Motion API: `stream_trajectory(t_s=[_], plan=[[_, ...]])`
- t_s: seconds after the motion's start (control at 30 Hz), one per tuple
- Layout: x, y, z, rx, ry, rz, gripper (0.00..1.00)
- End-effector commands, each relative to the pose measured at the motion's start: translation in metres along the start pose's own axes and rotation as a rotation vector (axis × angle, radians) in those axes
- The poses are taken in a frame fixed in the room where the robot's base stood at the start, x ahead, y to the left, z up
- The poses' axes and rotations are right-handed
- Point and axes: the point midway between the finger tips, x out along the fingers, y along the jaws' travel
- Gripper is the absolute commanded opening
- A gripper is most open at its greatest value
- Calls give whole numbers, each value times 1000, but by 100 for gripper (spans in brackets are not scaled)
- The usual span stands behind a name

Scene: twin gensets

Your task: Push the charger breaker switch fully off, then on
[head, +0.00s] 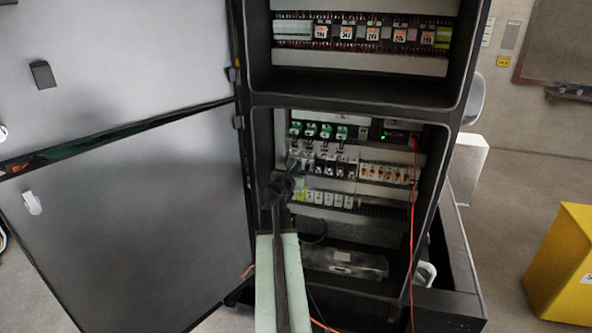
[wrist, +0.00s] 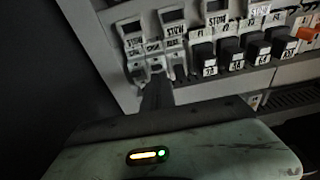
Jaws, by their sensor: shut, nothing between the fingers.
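My gripper (head: 292,168) reaches into the lower bay of the open cabinet, at the left end of a breaker row (head: 350,168). In the wrist view my gripper (wrist: 157,78) is a dark, closed finger shape. Its tip lies at or just in front of the lower part of a pale switch unit (wrist: 133,35) at the left end of the row. I cannot tell whether it touches. Black switches with white labels (wrist: 229,47) stand to the right. No readable label marks the charger breaker, and its lever position is hidden or too dark to tell.
The open cabinet door (head: 130,220) stands to the left. Green-topped units (head: 318,131) sit above the breakers and a terminal row (head: 325,199) below. A yellow box (head: 562,265) stands at the far right.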

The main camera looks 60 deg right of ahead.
Motion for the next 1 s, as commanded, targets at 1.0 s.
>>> stream_trajectory(t_s=[1.0], plan=[[4, 4, 23, -18, -12, 10, 0]])
